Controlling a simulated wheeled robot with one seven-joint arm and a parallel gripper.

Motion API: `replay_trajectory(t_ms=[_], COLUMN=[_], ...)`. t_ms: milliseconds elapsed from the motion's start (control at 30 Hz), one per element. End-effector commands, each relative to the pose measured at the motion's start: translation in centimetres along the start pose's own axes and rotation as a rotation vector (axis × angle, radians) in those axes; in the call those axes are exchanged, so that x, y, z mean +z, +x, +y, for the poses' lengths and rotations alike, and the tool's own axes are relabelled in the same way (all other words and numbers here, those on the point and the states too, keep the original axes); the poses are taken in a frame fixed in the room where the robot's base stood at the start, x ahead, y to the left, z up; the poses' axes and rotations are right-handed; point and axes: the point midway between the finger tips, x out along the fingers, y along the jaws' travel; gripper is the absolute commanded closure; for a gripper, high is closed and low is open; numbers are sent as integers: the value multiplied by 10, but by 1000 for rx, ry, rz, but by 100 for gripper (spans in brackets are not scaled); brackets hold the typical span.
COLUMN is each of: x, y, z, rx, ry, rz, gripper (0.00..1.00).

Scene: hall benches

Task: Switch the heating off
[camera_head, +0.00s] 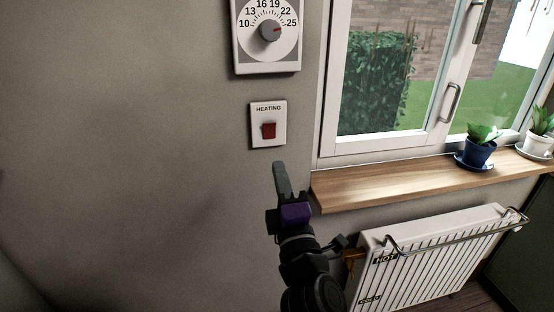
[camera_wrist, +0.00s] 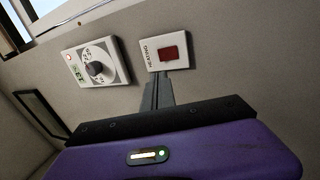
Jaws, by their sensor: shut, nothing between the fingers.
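The heating switch (camera_head: 268,124) is a white wall plate labelled HEATING with a red rocker (camera_head: 269,130) in its middle. It also shows in the wrist view (camera_wrist: 166,51), with the red rocker (camera_wrist: 170,53) unlit as far as I can tell. I cannot tell which way the rocker is tipped. My gripper (camera_head: 279,167) is shut and empty, a little below the switch plate in the head view. In the wrist view its fingertips (camera_wrist: 160,75) point at the plate's lower edge. Whether they touch the wall is unclear.
A thermostat dial (camera_head: 270,31) is on the wall above the switch; it also shows in the wrist view (camera_wrist: 97,68). A wooden sill (camera_head: 420,175) with a blue plant pot (camera_head: 478,153) juts out at right. A radiator (camera_head: 435,255) marked HOT stands below. The wall at left is clear.

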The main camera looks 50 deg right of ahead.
Motion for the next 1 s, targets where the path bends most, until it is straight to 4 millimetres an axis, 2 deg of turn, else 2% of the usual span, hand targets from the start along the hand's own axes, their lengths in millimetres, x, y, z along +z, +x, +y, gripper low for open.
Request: replay_trajectory(t_ms=[300, 533, 733, 1000], x=[0, 0, 0, 0], y=[64, 103, 120, 124], z=[6, 4, 2, 1], rx=[3, 3, 2, 2], ry=[1, 0, 1, 2], rz=[-1, 0, -1, 0], gripper=[100, 100, 100, 100])
